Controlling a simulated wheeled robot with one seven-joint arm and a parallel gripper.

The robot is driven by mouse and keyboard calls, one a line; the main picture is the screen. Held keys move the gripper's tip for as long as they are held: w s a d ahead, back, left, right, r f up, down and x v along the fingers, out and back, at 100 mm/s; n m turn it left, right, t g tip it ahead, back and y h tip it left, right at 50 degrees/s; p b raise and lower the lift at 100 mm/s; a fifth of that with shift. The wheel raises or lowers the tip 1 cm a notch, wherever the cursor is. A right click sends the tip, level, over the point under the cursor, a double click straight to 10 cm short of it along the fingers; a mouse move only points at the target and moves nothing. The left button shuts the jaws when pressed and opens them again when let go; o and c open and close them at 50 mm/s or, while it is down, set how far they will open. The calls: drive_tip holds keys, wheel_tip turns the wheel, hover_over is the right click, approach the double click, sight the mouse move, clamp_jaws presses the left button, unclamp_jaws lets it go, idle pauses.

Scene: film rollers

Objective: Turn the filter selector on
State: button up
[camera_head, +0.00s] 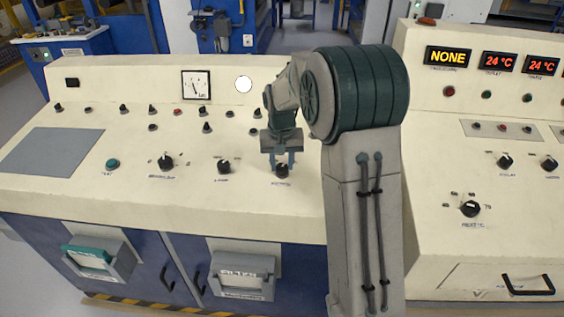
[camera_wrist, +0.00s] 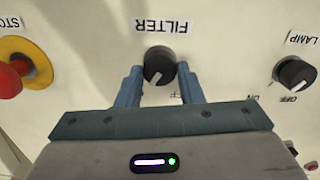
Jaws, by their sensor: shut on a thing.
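The filter selector (camera_wrist: 158,64) is a round black knob with a white pointer mark, under an upside-down FILTER label (camera_wrist: 161,26) in the wrist view. Its pointer faces down and slightly left there. Part of an OFF marking shows below it, partly hidden by a finger. My gripper (camera_wrist: 160,84) has its two blue-grey fingers on either side of the knob, shut on it. In the head view my gripper (camera_head: 282,162) reaches down onto the same knob (camera_head: 282,171), at the front of the cream console.
A LAMP knob (camera_wrist: 297,72) stands to the right in the wrist view, and a red STOP button (camera_wrist: 12,78) on a yellow base to the left. In the head view more knobs sit left, such as a black one (camera_head: 166,162). A display (camera_head: 448,56) on the right reads NONE.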

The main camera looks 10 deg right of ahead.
sight(281, 168)
drive_tip(key=o, duration=1)
drive_tip(key=shift+c, duration=0.2)
drive_tip(key=shift+r, duration=0.1)
wheel_tip(281, 168, up, 14)
drive_tip(key=shift+s+a, duration=0.15)
drive_tip(key=shift+s, duration=0.25)
drive_tip(key=shift+f, duration=0.2)
drive_tip(key=s+f+n+t, duration=0.1)
drive_tip(key=s+f, duration=0.1)
drive_tip(key=s, duration=1.1)
drive_tip(key=s+f+t, duration=0.1)
drive_tip(key=s+f, duration=0.2)
drive_tip(key=s, duration=1)
drive_tip(key=shift+s+f+n, duration=0.35)
drive_tip(key=shift+s+n, duration=0.05)
